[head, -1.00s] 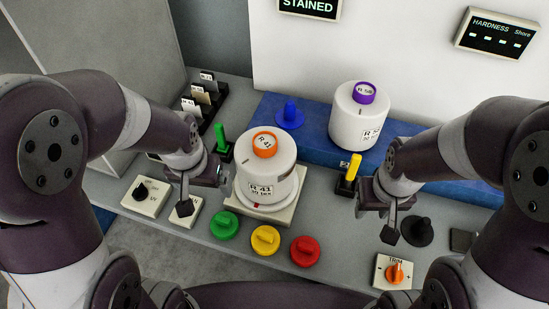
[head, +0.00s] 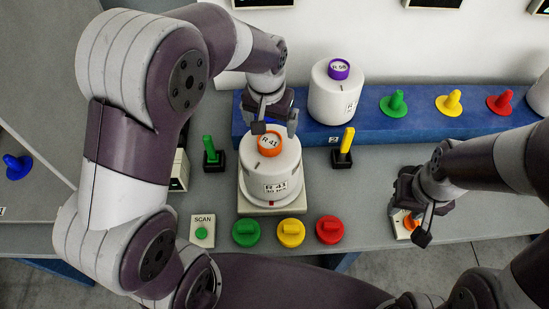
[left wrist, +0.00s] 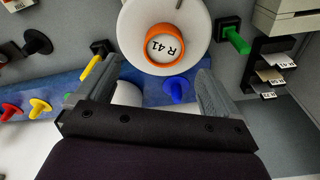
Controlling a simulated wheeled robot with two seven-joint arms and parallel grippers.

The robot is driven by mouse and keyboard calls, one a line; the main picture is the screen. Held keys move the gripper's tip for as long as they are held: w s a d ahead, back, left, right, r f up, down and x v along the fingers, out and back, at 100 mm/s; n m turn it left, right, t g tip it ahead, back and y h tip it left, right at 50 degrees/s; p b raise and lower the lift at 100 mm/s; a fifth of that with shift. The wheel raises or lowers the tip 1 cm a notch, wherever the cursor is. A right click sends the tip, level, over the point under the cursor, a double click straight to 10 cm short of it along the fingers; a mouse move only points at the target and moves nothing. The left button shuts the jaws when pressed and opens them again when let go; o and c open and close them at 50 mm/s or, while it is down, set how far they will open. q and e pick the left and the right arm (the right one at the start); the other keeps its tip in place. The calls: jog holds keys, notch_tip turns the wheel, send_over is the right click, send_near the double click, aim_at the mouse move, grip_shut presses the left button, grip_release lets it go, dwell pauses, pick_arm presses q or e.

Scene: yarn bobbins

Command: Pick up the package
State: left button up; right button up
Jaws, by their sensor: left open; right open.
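The package is a white bobbin (head: 262,181) with an orange top labelled R 41. It stands upright on a pale square plate (head: 250,209) in the middle of the counter. My left gripper (head: 275,125) is open, just above and behind the orange top, with nothing held. In the left wrist view the bobbin (left wrist: 190,17) and its orange top show beyond the open fingers (left wrist: 156,70), not gripped. My right gripper (head: 423,218) is open and empty at the right, over an orange dial (head: 408,225) that it partly hides.
A purple-topped bobbin (head: 331,97) stands on the blue raised strip (head: 375,124) behind. A green post (head: 210,149) and a yellow post (head: 346,142) flank the plate. Green (head: 246,232), yellow (head: 291,232) and red (head: 330,229) knobs sit in front.

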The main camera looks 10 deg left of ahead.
aim_at(270, 140)
pick_arm(q)
jog(key=f+p, duration=0.1)
jog(key=f, duration=0.2)
jog(key=a+f+p, duration=0.1)
jog(key=shift+w+f+p, duration=0.15)
jog(key=shift+f+p, duration=0.15)
jog(key=shift+f, duration=0.1)
jog(key=shift+w+d+f, duration=0.15)
jog(key=shift+f, duration=0.45)
jog(key=shift+w+d+f, duration=0.1)
jog(key=shift+d+f, duration=0.05)
jog(key=shift+f, duration=0.4)
jog(key=shift+w+f, duration=0.1)
jog(key=shift+a, duration=0.1)
jog(key=c, duration=0.9)
grip_shut()
